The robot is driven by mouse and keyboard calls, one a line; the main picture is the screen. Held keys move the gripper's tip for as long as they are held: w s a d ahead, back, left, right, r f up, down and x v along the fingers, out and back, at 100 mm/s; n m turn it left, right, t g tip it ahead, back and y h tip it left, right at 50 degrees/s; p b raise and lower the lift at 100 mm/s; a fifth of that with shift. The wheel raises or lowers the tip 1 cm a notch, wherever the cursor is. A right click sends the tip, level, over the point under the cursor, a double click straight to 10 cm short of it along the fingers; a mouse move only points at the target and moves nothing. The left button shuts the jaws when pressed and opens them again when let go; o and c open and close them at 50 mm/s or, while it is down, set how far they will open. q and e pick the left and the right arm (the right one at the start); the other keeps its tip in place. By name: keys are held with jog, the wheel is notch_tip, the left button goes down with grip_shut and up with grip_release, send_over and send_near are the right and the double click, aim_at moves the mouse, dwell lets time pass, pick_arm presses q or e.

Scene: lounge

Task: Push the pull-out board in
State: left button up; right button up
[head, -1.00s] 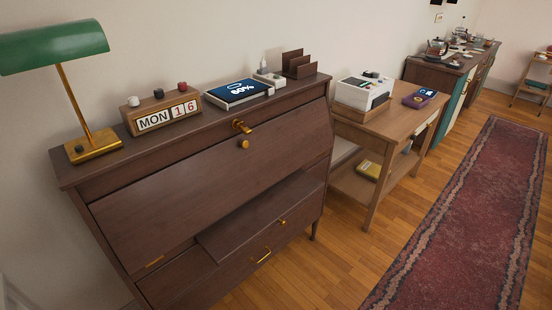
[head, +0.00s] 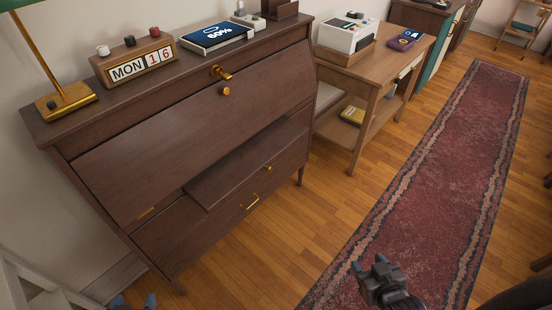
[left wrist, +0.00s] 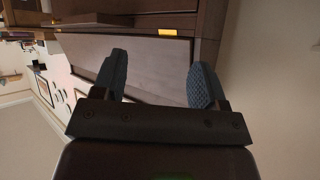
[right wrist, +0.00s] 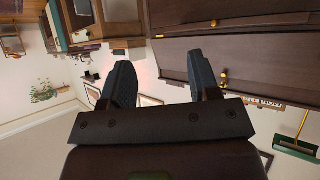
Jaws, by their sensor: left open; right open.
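The pull-out board (head: 235,172) is a dark brown slab with a small brass knob (head: 268,168). It sticks out of the dark wooden desk (head: 190,125), below the slanted front panel and above a drawer with a brass handle (head: 250,201). My left gripper (head: 133,302) is open, at the bottom edge of the head view in front of the desk's left end, with only its blue tips showing. My right gripper (head: 368,264) is open and empty over the rug, right of the desk and apart from the board. The wrist views show both pairs of fingers spread with nothing between them.
A wooden side table (head: 375,62) stands to the right. A white frame (head: 30,285) is at lower left. The floor in front of the desk is clear.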

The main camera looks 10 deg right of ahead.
pick_arm(q)
jog(key=shift+s+f, duration=0.1)
jog(key=shift+s, duration=0.05)
pick_arm(e)
jog(key=shift+c, duration=0.6)
jog(key=n+t+y+b, duration=0.3)
jog(key=y+b, duration=0.8)
jog(key=b, duration=1.3)
send_near(271, 170)
jog(key=x, duration=0.8)
jog(key=shift+w+a, duration=0.2)
pick_arm(q)
notch_tip(271, 170, down, 18)
jog(key=d+m+g, duration=0.1)
jog(key=m, duration=0.1)
jog(key=shift+w+d+m+h+b, duration=0.3)
jog(key=shift+w+d+h, duration=0.1)
jog(key=shift+w, duration=0.05)
pick_arm(e)
jog(key=shift+w+a, duration=0.3)
jog(key=shift+w, duration=0.15)
jog(key=shift+c, duration=0.3)
